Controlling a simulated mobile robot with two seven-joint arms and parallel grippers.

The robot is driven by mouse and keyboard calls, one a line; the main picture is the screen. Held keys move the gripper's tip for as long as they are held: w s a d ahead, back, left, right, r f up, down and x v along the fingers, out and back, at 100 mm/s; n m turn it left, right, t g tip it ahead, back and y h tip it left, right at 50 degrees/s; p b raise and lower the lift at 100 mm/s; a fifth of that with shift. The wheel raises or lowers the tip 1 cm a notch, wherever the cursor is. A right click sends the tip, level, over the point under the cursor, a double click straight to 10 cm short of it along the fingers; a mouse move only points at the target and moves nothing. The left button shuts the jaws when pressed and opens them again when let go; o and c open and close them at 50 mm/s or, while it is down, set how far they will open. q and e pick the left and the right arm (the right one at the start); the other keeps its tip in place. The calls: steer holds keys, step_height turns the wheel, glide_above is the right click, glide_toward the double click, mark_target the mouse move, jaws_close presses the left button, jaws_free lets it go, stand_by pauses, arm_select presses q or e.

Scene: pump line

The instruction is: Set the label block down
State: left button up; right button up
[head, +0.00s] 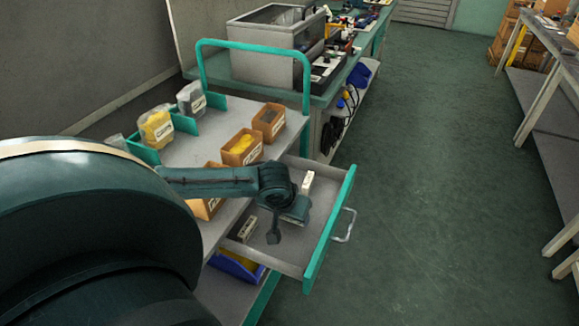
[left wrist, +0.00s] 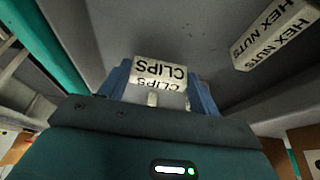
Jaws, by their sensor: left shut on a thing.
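My left gripper (head: 296,211) is inside the open drawer (head: 329,231), low over its grey floor. In the left wrist view the gripper (left wrist: 160,88) is shut on a white label block (left wrist: 160,73) that reads CLIPS, with a blue finger on each side. I cannot tell whether the block touches the drawer floor. In the head view the held block is hidden by the gripper. A HEX NUTS block (left wrist: 276,35) lies apart at the upper right of the wrist view. My right gripper is not in view.
In the drawer a pale block (head: 308,181) lies beyond the gripper and another (head: 247,229) to its left. The teal drawer front (head: 330,235) bounds the right side. Orange bins (head: 243,147) stand on the cart top (head: 205,150). A blue bin (head: 236,267) sits below.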

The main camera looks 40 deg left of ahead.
arm_select(q)
steer(key=shift+f, duration=0.5)
steer(key=shift+f, duration=0.15)
steer(key=o, duration=0.9)
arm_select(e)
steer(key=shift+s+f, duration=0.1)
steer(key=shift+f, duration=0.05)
arm_select(q)
steer(key=shift+o, duration=0.2)
steer(key=p+v, duration=0.2)
steer(key=v, duration=1)
steer(key=shift+r, duration=0.25)
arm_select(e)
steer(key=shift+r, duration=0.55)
arm_select(q)
steer(key=shift+w, duration=0.1)
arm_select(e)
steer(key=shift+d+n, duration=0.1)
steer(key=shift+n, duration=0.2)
